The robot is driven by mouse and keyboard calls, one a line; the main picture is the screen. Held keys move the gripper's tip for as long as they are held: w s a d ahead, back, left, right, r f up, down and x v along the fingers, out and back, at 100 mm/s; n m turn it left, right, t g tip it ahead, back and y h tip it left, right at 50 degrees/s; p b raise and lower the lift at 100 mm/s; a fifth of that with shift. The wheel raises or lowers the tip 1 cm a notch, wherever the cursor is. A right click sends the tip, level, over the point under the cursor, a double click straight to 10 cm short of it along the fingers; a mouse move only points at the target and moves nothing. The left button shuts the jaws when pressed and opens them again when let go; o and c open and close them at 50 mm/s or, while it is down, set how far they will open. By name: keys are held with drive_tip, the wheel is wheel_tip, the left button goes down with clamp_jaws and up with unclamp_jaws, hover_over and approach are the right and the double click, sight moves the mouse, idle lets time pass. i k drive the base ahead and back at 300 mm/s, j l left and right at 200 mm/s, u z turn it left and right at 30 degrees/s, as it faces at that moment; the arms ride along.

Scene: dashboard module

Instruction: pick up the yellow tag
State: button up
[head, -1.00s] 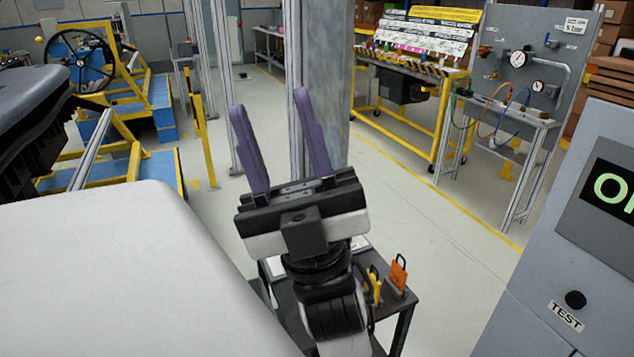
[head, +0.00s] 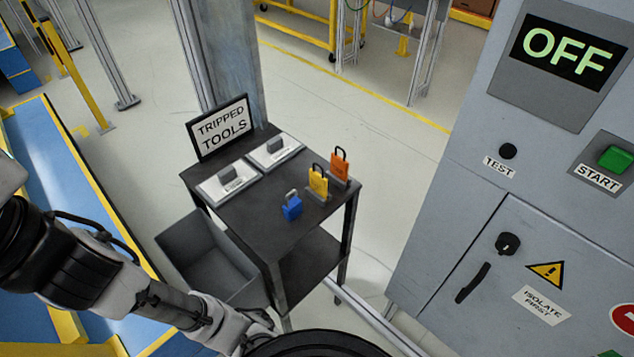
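The yellow tag (head: 318,181) stands upright in a small holder on the dark table (head: 252,222), with a black loop at its top. It is between an orange tag (head: 339,163) behind it to the right and a blue padlock (head: 292,206) in front of it to the left. Nothing covers the front of the yellow tag. My arm reaches across the lower left of the head view, below and left of the table. My gripper's fingers do not show.
A grey bin (head: 207,255) stands left of the table. A grey cabinet (head: 455,215) reading "OFF" fills the right. Open floor lies behind the table.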

sight(318, 182)
drive_tip(key=i+l+u, duration=0.15)
drive_tip(key=l+u, duration=0.15)
drive_tip(key=u, duration=0.15)
drive_tip(key=i+l+u, duration=0.15)
drive_tip(key=l+u, duration=0.25)
drive_tip(key=j, duration=0.1)
